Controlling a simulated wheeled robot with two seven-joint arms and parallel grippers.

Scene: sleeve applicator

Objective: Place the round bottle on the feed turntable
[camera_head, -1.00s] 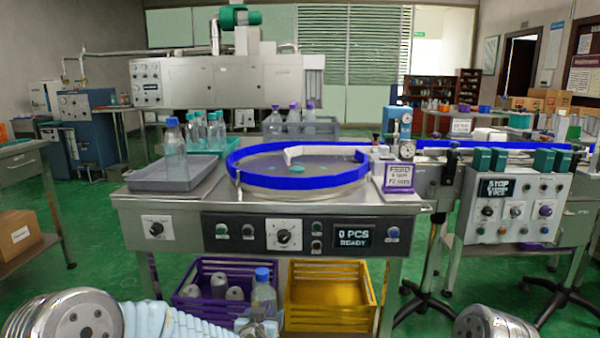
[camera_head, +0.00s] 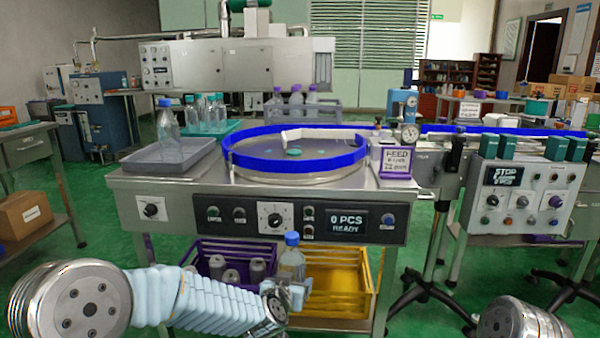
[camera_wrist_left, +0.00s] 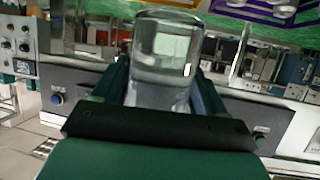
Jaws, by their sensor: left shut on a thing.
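A clear round bottle with a blue cap (camera_head: 291,262) is held by my left gripper (camera_head: 288,292) in front of the machine, below its tabletop. In the left wrist view the clear bottle (camera_wrist_left: 165,58) sits between the two dark green fingers (camera_wrist_left: 160,100). The feed turntable (camera_head: 293,176) is a round plate with a blue rim guard on the steel table, above and behind the bottle. My right gripper does not show; only part of my right arm is at the lower right.
A grey tray (camera_head: 150,163) with another blue-capped bottle (camera_head: 168,132) stands left of the turntable. A teal tray (camera_head: 222,129) holds several bottles. Purple (camera_head: 208,282) and yellow (camera_head: 340,287) crates sit under the table. A FEED sign (camera_head: 396,162) and gauge stand at the turntable's right.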

